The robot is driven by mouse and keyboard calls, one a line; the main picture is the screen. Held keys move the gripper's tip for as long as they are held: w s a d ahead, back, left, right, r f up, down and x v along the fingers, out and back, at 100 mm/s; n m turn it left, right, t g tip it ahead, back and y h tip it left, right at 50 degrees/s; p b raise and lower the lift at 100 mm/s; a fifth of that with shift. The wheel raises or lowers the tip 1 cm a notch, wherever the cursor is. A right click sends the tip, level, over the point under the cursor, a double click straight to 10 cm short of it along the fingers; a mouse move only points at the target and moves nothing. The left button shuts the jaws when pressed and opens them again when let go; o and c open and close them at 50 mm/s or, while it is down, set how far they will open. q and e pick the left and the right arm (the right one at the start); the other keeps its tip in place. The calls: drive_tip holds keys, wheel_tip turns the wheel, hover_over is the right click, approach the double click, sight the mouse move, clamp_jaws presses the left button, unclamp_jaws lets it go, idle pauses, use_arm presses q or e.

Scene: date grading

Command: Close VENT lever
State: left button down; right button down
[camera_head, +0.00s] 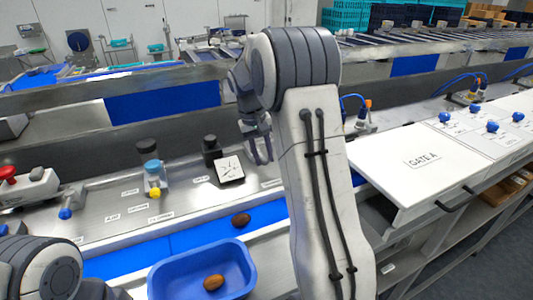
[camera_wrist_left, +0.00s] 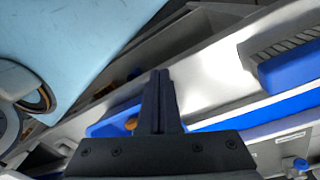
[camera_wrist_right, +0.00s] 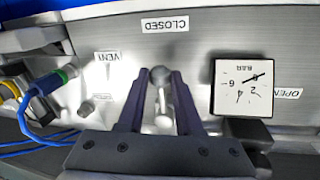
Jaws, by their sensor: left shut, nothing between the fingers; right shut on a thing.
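In the right wrist view the VENT lever (camera_wrist_right: 163,103), a pale stalk with a round grey knob, lies between the fingers of my right gripper (camera_wrist_right: 160,78), which is shut on it. The knob end points towards the CLOSED label (camera_wrist_right: 165,25); the OPEN label (camera_wrist_right: 288,93) is at the right edge. The VENT label (camera_wrist_right: 107,68) is left of the lever. In the head view my right gripper (camera_head: 261,150) hangs over the panel, and the lever is hidden there. My left gripper (camera_wrist_left: 160,74) is shut and empty in its wrist view.
A square dial (camera_wrist_right: 242,88) stands close to the right finger; it also shows in the head view (camera_head: 229,169). A blue cable connector (camera_wrist_right: 55,82) is at left. A blue tray (camera_head: 160,283) holds a brown date (camera_head: 214,282); another date (camera_head: 241,220) lies on the blue belt.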

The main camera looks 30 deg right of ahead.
drive_tip(key=shift+w+a+r+m, duration=0.1)
drive_tip(key=shift+m, duration=0.2)
drive_tip(key=c, duration=0.6)
unclamp_jaws()
drive_tip(key=shift+w+a+r, duration=0.1)
drive_tip(key=shift+a+r, duration=0.05)
drive_tip(key=shift+r, duration=0.25)
drive_tip(key=r, duration=0.3)
drive_tip(key=a+r+b, duration=0.1)
drive_tip(key=r, duration=0.2)
drive_tip(key=r+b, duration=0.1)
drive_tip(key=r, duration=0.2)
drive_tip(key=shift+w+a+r, duration=0.2)
drive_tip(key=shift+w+a, duration=0.05)
drive_tip(key=shift+a, duration=0.1)
